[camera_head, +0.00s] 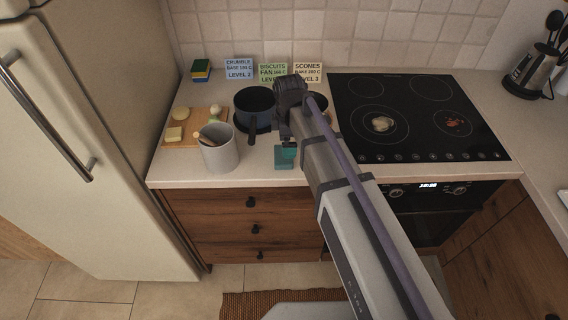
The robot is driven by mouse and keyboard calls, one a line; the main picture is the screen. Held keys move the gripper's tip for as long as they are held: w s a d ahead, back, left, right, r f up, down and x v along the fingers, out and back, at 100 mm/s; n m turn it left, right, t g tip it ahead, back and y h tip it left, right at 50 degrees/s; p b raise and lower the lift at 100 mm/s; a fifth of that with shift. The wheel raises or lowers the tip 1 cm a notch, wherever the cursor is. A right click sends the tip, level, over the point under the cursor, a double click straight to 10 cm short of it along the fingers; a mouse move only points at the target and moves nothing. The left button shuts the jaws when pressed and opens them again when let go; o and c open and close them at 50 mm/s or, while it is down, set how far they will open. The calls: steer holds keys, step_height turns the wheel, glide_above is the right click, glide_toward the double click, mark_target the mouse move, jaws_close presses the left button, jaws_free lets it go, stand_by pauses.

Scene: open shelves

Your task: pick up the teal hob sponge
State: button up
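The teal sponge (283,164) is at the front edge of the pale counter, between the grey mug and the hob. My gripper (289,146) is small and dark in this view and points down at the sponge's upper end. A second teal patch shows right at the fingertips. I cannot tell whether it is part of the same sponge. The arm and wrist hide the fingers, so whether they are open or closed on the sponge does not show.
A grey mug (219,150), a wooden board (181,141) with food and a dark blue pan (254,102) stand to the left. The black hob (415,95) is right.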

step_height(320, 180, down, 7)
steer(key=b, duration=0.5)
steer(key=shift+b, duration=0.35)
steer(key=shift+r, duration=0.2)
steer(key=shift+s, duration=0.1)
steer(key=c, duration=0.6)
steer(key=shift+p, duration=0.3)
step_height(320, 180, up, 10)
steer(key=p, duration=1)
